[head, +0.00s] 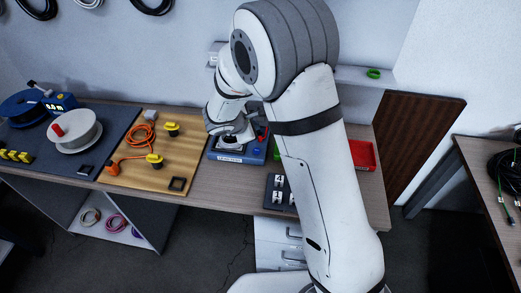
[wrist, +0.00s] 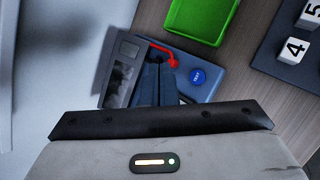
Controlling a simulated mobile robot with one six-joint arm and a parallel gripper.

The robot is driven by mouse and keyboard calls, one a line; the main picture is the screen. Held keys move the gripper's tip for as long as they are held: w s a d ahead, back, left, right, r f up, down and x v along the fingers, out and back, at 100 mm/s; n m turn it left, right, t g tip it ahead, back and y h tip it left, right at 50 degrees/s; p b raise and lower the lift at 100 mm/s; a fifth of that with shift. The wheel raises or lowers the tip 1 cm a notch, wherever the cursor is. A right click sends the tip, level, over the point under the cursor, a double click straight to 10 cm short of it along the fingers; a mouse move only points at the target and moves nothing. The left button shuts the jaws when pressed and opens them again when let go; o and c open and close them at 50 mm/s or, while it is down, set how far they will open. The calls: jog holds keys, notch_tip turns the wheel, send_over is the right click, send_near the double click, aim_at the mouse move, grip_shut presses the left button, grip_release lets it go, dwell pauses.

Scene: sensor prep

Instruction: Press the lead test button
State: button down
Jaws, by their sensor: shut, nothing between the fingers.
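The blue lead tester (head: 252,157) sits on the bench under my gripper (head: 232,141). In the wrist view the tester (wrist: 212,60) shows a round blue button (wrist: 197,76) marked with white letters that seem to read TEST. A red part (wrist: 168,56) lies across the tester's top, left of the button. My gripper (wrist: 157,62) is shut and empty, its dark fingers over the tester to the left of the button. I cannot tell how high the fingertips are above it. In the head view my arm hides part of the tester.
A green tray (wrist: 203,18) lies beside the tester. A dark board (wrist: 268,55) with white numbered blocks (wrist: 294,50) is at the right. In the head view a wooden board (head: 125,181) with orange cable (head: 141,135) and yellow parts is left of the tester, and a red tray (head: 362,157) is right.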

jog(key=b, duration=0.6)
send_over(255, 152)
jog(key=f, duration=0.7)
jog(key=shift+s+f, duration=0.2)
jog(key=shift+f, duration=0.2)
jog(key=shift+f+b, duration=0.5)
jog(key=shift+f, duration=0.15)
dwell(0.7)
jog(key=shift+w+f+b, duration=0.1)
jog(key=shift+f+b, duration=0.15)
jog(key=shift+b, duration=0.35)
jog(key=shift+f+b, duration=0.5)
jog(key=shift+b, duration=0.15)
dwell(0.4)
jog(key=shift+r, duration=0.1)
jog(key=shift+r+p, duration=0.5)
jog(key=shift+r, duration=0.3)
